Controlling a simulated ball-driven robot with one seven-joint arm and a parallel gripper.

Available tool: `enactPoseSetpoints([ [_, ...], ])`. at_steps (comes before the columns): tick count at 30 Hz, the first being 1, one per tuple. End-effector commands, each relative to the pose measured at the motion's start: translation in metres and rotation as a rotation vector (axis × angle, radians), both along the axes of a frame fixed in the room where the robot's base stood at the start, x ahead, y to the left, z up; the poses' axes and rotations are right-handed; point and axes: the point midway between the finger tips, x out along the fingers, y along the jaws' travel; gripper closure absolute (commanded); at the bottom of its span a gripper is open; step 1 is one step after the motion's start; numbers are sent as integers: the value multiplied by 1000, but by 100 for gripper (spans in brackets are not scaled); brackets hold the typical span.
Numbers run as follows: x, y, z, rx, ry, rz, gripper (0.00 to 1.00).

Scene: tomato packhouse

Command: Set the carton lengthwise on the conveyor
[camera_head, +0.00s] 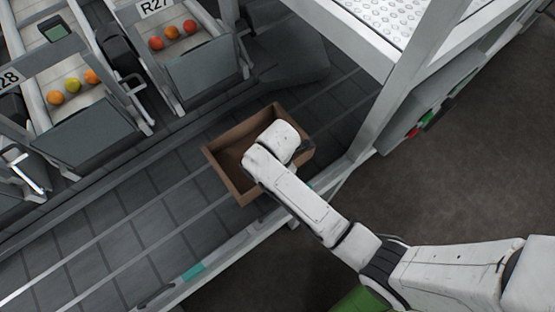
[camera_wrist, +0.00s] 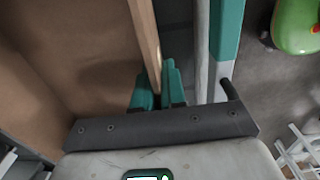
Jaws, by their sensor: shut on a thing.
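The carton (camera_head: 227,178) is an open brown box on the grey conveyor (camera_head: 105,240), its long side running roughly along the belt. It looks empty where I can see inside. My arm covers its near right part in the head view. In the wrist view my gripper (camera_wrist: 159,92) has its two teal fingers on either side of the carton's wall (camera_wrist: 146,40), shut on it. The fingers are hidden in the head view. I cannot tell whether the carton's base touches the belt.
Chutes with red, orange and yellow tomatoes (camera_head: 172,36) line the far side. A white frame post (camera_head: 385,105) stands close to the right of the carton. The conveyor's near rail (camera_head: 225,250) has teal patches. Belt to the lower left is clear.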

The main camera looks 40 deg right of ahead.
Motion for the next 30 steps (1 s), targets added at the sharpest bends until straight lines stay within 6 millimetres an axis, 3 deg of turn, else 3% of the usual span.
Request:
enactPoseSetpoints([
  [7,0,0,-32,0,2,0,100],
  [20,0,0,-38,0,1,0,100],
  [21,0,0,-38,0,1,0,86],
  [28,0,0,-38,0,1,0,64],
  [30,0,0,-38,0,1,0,64],
])
